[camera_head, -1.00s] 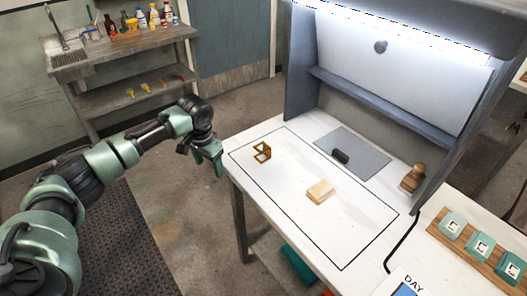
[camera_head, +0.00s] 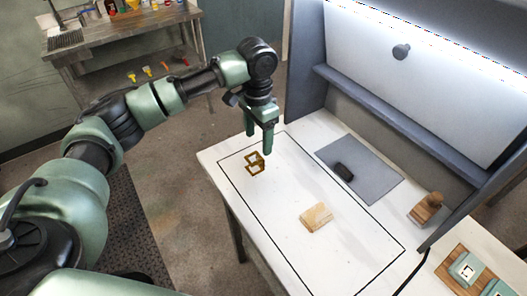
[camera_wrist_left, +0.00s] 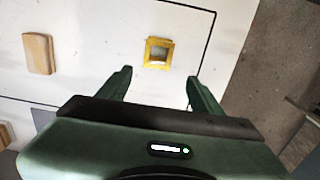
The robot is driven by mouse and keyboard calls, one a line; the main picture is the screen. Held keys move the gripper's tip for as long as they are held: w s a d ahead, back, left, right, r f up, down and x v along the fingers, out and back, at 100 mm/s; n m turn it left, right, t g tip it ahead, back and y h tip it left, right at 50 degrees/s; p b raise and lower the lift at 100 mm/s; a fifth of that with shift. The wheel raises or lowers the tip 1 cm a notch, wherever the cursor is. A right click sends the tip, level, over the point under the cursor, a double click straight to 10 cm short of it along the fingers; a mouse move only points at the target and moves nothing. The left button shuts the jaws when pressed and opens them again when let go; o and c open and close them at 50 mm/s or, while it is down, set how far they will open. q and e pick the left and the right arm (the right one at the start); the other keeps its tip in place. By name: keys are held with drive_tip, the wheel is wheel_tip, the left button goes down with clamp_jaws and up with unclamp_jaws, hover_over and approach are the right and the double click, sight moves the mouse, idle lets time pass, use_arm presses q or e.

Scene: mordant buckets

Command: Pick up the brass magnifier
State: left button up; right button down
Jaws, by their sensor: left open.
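The brass magnifier (camera_head: 255,163) is a small folding frame of square brass parts, standing on the white table inside the black outline, near its far left corner. In the left wrist view the brass magnifier (camera_wrist_left: 158,53) looks like a square brass frame lying ahead of the fingertips, roughly between their lines. My left gripper (camera_head: 258,142) points down above and just behind the magnifier in the head view. Its two fingers (camera_wrist_left: 160,80) are apart with nothing between them. My right gripper is in neither view.
A pale wooden block (camera_head: 316,217) lies on the table (camera_head: 270,205). A grey mat (camera_head: 375,178) holds a small black object (camera_head: 343,171). A wooden stamp (camera_head: 427,208) stands at the right by the blue-grey shelf frame (camera_head: 395,112). Table space around the magnifier is clear.

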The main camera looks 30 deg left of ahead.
sight(256, 157)
use_arm(q)
drive_tip(key=f, duration=0.1)
drive_tip(key=s+f+p, duration=0.1)
drive_tip(key=f, duration=0.1)
drive_tip(key=shift+s+a+f, duration=0.1)
drive_tip(key=shift+s+f, duration=0.1)
drive_tip(key=shift+s, duration=0.15)
wheel_tip(256, 157, down, 3)
drive_tip(key=shift+r+p, duration=0.15)
drive_tip(key=shift+p, duration=0.35)
drive_tip(key=shift+w+f, duration=0.15)
drive_tip(key=shift+f, duration=0.4)
clamp_jaws()
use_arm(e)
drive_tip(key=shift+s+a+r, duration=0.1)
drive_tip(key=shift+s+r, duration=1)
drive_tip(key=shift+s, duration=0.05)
